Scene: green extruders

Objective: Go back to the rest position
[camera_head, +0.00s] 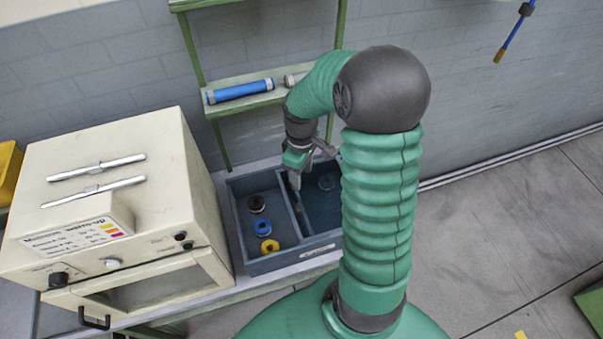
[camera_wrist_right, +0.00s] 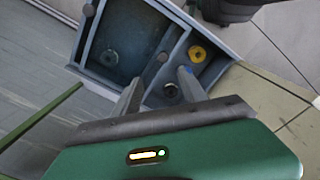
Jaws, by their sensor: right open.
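My right gripper (camera_head: 298,182) is at the end of my green arm, above the blue-grey divided bin in the head view. In the right wrist view its two fingers (camera_wrist_right: 160,100) are apart with nothing held between them, and the bin (camera_wrist_right: 222,72) lies beyond them. The bin (camera_head: 290,262) holds a black ring (camera_head: 256,203), a blue ring (camera_head: 262,227) and a yellow ring (camera_head: 269,246) in its left compartment. A dark round piece (camera_head: 326,183) lies in its right compartment. My left gripper does not show.
A cream oven (camera_head: 150,215) with two metal rods on top stands left of the bin. Behind, a green shelf (camera_head: 240,80) holds a blue cylinder (camera_head: 240,91) and a grey one (camera_head: 295,79). A blue cable tool (camera_head: 514,35) hangs at upper right. The floor at right is mostly clear.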

